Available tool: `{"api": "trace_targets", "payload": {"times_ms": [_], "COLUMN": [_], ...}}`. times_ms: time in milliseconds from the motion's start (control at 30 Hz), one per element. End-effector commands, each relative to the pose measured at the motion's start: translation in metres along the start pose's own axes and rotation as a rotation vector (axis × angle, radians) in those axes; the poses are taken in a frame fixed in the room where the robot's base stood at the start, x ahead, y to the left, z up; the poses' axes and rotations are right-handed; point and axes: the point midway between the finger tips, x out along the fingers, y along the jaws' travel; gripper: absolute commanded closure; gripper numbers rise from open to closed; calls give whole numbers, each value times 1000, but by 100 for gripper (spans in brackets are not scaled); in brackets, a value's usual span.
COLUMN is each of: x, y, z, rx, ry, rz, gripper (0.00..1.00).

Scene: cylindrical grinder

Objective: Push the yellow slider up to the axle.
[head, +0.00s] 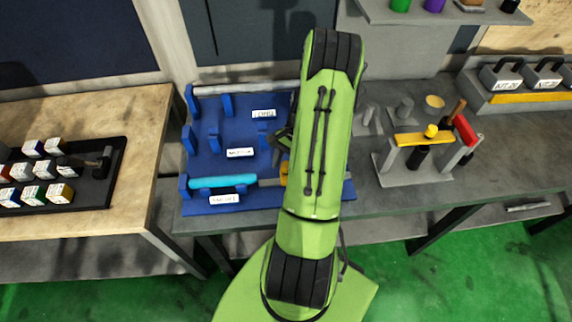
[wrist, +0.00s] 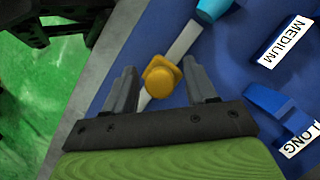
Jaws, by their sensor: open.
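The yellow slider (wrist: 163,77) is a yellow block with a rounded knob. It sits on a flat grey rail (wrist: 183,45) that runs to the end of a cyan cylinder (wrist: 212,8), which looks like the axle. In the wrist view my gripper (wrist: 160,88) is open, with one finger on each side of the slider; whether they touch it is unclear. In the head view the cyan axle (head: 222,182) lies along the near row of the blue fixture. The slider (head: 284,174) is to its right, apart from it, and partly hidden by my arm.
The blue fixture (head: 207,160) has upright blue supports and white labels. A grey bar (head: 240,88) lies along its back. To the right stands a grey fixture with another yellow bar and knob (head: 431,131). A black tray of labelled cubes (head: 103,190) is on the left table.

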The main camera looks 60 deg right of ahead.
Motion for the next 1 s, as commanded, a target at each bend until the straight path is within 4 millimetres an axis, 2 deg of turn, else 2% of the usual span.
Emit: {"api": "trace_targets", "payload": {"times_ms": [100,133,400,500,767,1000], "x": [0,0,-1,-1,0,14], "y": [0,0,0,0,-4,-39], "z": [0,0,0,0,4,36], "rx": [0,0,0,0,-2,-6], "ry": [0,0,0,0,0,0], "rz": [0,0,0,0,0,0], "gripper": [44,47,88,100,100,100]}}
